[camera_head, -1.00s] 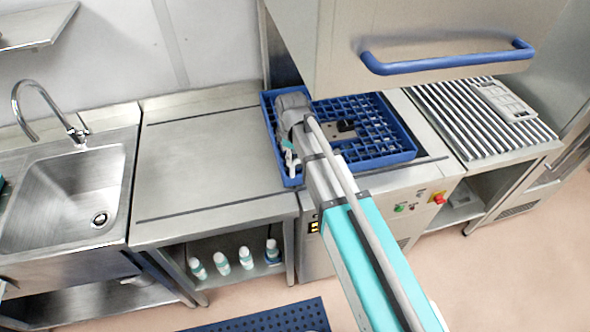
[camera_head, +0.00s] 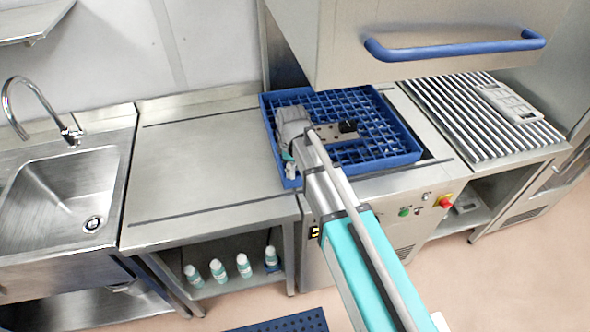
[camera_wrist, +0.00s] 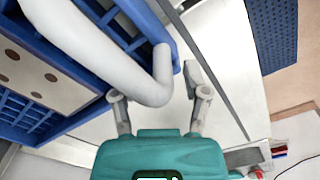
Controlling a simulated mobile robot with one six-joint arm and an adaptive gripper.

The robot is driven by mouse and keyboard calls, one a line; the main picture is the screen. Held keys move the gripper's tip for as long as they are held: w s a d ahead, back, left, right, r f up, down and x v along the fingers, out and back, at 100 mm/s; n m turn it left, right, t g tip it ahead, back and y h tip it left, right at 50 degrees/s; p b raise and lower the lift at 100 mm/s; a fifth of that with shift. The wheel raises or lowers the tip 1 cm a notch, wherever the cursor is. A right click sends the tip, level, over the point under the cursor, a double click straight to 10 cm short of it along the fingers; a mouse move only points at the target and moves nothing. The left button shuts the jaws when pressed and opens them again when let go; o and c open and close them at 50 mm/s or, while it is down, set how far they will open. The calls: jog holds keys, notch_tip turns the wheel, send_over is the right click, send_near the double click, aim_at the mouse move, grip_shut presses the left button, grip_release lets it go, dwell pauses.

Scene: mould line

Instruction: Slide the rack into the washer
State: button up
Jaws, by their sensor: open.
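The blue lattice rack (camera_head: 402,155) sits flat on the bed of the washer (camera_head: 418,190), under the raised hood (camera_head: 340,50). Its left side lies about along the seam with the left table, and a dark strip of bed shows at its right. My gripper (camera_head: 289,168) is at the rack's left side, pointing down. In the wrist view, my gripper (camera_wrist: 155,85) is open, its two grey fingers apart beside the rack's blue wall (camera_wrist: 135,20). A pale bent bar reaches between the fingers; I cannot tell whether they touch it or the wall.
The left steel table (camera_head: 200,165) is bare, with a sink (camera_head: 70,185) beyond it. A slatted table (camera_head: 480,115) with a pale tray (camera_head: 507,103) stands at the right. Several bottles (camera_head: 217,270) stand on the lower shelf. The blue hood handle (camera_head: 455,48) overhangs the front.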

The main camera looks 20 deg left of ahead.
grip_shut()
dwell(0.3)
dwell(0.3)
